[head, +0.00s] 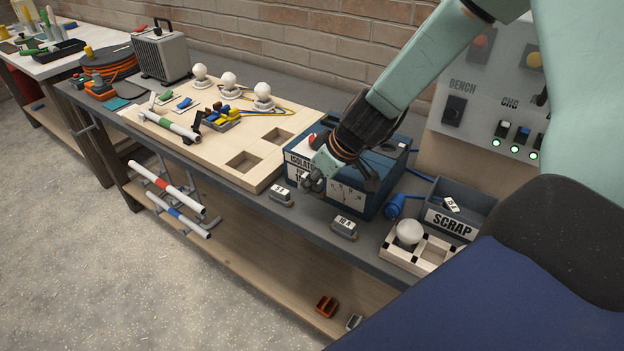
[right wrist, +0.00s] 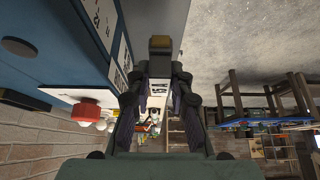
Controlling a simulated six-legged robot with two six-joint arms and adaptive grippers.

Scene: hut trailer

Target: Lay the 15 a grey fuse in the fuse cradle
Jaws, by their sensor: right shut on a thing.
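My right gripper (head: 314,182) is in front of the blue isolator box (head: 355,195), above the bench's front edge. In the right wrist view my right gripper (right wrist: 160,68) is shut on a small dark grey block with a brownish face (right wrist: 160,44). A grey block labelled 5 A (head: 281,196) and one labelled 10 A (head: 344,229) sit at the bench's front edge, left and right below the gripper. I cannot make out the fuse cradle for certain. My left gripper is not in view.
A red knob (right wrist: 86,112) sticks out from the isolator box. A grey SCRAP bin (head: 452,222) holding a labelled piece and a divided tray with a white bulb (head: 410,231) stand to the right. A wooden board (head: 205,150) with square recesses lies left.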

